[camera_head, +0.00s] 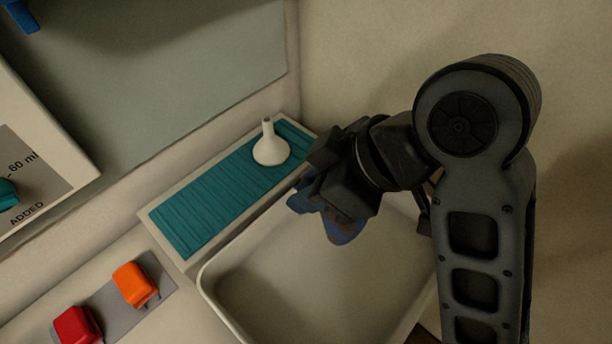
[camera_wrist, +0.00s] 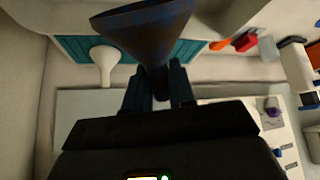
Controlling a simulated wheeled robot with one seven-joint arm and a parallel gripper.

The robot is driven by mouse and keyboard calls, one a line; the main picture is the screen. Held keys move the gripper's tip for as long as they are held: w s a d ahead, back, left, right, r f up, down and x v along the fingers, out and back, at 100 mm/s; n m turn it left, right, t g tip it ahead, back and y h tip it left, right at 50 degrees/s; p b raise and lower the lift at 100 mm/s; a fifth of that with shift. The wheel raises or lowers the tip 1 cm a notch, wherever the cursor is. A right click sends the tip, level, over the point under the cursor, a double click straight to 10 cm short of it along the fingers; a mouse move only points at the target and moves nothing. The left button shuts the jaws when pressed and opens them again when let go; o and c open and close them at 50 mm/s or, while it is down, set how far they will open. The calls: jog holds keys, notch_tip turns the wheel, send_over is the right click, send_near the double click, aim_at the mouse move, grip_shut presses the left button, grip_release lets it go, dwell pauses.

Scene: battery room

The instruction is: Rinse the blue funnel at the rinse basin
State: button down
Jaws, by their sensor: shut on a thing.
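My gripper (camera_head: 325,205) is shut on the blue funnel (camera_head: 345,228), whose wide end shows below it in the head view. In the wrist view the funnel (camera_wrist: 145,32) is held by its narrow stem between the two fingers (camera_wrist: 160,88), its wide mouth pointing away from the gripper. Dark brown stains cover much of its blue cone. The pale rinse basin (camera_head: 205,286) lies below; the funnel is over its back part, above the floor. Whether any water is in the basin cannot be told. My arm hides the basin's right side.
A white funnel (camera_head: 270,150) stands on a teal ribbed mat (camera_head: 200,220) in a pale tray behind the basin. An orange item (camera_head: 134,285) and a red item (camera_head: 76,325) sit on a grey strip at left. A labelled board (camera_head: 40,165) is at far left. A wall stands behind.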

notch_tip(320, 180, down, 12)
jog(key=b, duration=0.8)
jog(key=shift+f, duration=0.25)
jog(key=shift+r, duration=0.1)
dwell(2.1)
jog(key=shift+s+r+p, duration=0.1)
jog(key=shift+r+p, duration=3.9)
jog(key=shift+r, duration=2.55)
